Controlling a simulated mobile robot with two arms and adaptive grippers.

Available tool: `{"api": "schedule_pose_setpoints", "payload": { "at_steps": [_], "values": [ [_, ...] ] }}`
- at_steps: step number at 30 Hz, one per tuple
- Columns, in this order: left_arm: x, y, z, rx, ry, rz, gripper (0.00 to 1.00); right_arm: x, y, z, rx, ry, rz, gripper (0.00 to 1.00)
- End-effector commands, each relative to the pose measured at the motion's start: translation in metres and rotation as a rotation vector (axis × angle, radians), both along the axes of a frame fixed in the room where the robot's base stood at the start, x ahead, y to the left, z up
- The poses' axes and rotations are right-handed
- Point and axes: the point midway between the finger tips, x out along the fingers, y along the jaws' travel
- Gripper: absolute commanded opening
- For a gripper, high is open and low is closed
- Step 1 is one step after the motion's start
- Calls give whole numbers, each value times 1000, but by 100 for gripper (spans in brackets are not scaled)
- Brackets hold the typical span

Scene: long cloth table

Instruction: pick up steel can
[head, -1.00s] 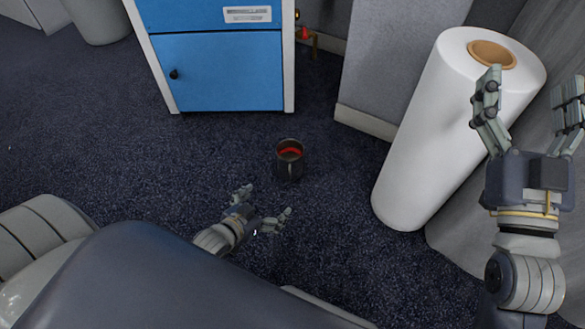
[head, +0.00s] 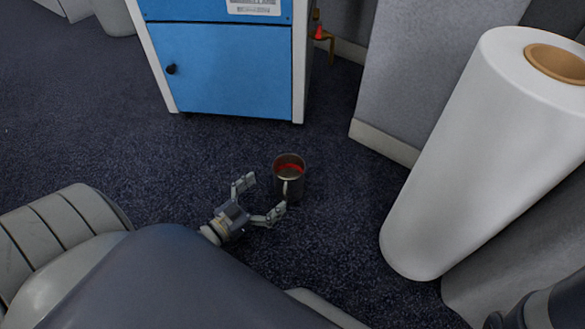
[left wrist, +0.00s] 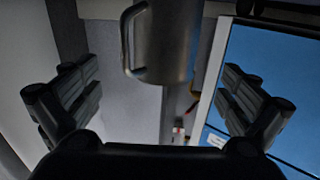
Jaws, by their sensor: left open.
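The steel can (head: 295,186) is a grey metal mug with a handle and a red band inside its rim. It stands upright on the dark carpet, handle towards me. In the left wrist view the can (left wrist: 168,45) shows at the top centre, between the fingers' directions and beyond them, with its handle at left. My left gripper (head: 262,196) is open and empty, just left of and nearer than the can. One fingertip appears close to the handle; I cannot tell if it touches. My right gripper is out of view.
A blue cabinet (head: 222,72) with white edges stands behind the can. A large white roll (head: 480,150) with a brown core leans at right. A grey panel (head: 420,75) stands between them. A small red-and-brass fitting (head: 320,34) is beside the cabinet. The carpet at left is clear.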

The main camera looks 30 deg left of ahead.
Motion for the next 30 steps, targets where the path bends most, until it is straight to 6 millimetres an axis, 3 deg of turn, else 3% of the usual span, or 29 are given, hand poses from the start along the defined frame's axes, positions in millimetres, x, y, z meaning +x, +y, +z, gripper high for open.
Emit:
{"api": "schedule_pose_setpoints", "payload": {
  "at_steps": [6, 12, 22, 30],
  "values": [
    [33, -7, -2, 0, -2, -1, 99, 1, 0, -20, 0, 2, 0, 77],
    [44, -9, -1, 0, 0, -1, 99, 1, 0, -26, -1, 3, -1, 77],
    [80, -10, 2, 1, -2, -2, 99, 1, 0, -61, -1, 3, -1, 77],
    [92, -13, 5, 0, 2, -1, 99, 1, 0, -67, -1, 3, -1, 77]
  ]
}}
